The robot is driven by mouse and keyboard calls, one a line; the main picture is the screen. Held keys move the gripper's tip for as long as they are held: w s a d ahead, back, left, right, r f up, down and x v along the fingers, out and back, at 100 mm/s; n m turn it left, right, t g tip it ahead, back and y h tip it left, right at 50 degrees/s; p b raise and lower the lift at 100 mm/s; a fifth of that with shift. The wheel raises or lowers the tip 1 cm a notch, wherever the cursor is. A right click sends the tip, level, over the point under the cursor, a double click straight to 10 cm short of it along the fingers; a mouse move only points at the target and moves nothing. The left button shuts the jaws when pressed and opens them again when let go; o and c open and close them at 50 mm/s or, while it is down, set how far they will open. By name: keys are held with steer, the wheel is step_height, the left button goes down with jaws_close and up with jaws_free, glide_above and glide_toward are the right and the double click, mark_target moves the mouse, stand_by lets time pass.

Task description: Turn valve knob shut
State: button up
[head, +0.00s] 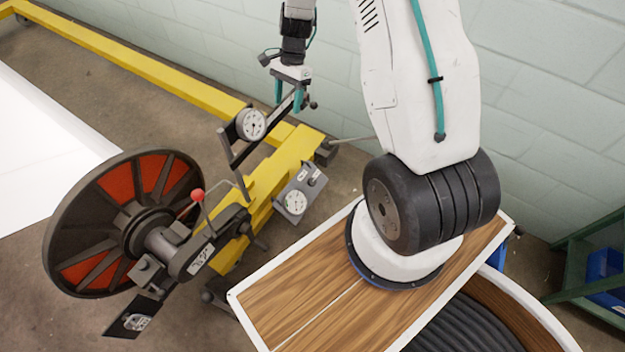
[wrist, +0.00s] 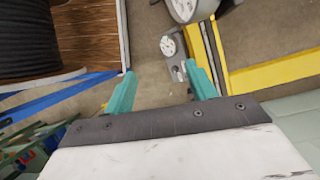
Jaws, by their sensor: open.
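My gripper (head: 288,98) hangs at the upper middle of the head view, with its two teal fingers apart and nothing seen between them. It is over the upper end of a dark bar that carries a round dial gauge (head: 251,124). One of these fittings may be the valve knob; I cannot tell. In the wrist view, my gripper (wrist: 160,70) is open, and the grey plate (wrist: 176,58) shows beyond and between the fingertips.
A large reel (head: 125,222) with red panels and a red-tipped crank (head: 197,195) stands at the left. The yellow frame (head: 262,190) runs beside it. A wooden-topped base (head: 290,305) with white edging lies under my arm. A pale block wall (head: 545,105) closes the back.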

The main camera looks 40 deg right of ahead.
steer(key=s+d+f+m, duration=0.15)
steer(key=f+m, duration=0.25)
steer(key=f, duration=0.9)
steer(key=s+d+f+m, duration=0.1)
steer(key=d+f+m, duration=0.3)
steer(key=f, duration=0.8)
steer(key=m+t+h, duration=0.1)
steer(key=m+t, duration=0.1)
steer(key=m, duration=1)
glide_above(312, 180)
steer(key=d, duration=0.2)
steer(key=d+x, duration=0.1)
steer(key=x, duration=0.4)
steer(key=d+x, duration=0.1)
steer(key=x, duration=0.4)
steer(key=d+f+x, duration=0.1)
steer(key=x, duration=0.4)
steer(key=shift+d+f, duration=0.15)
steer(key=shift+f, duration=0.15)
steer(key=x, duration=0.6)
steer(key=shift+s+d, duration=0.1)
steer(key=shift+d, duration=0.05)
steer(key=shift+f, duration=0.7)
steer(key=shift+h, duration=0.3)
steer(key=c, duration=1)
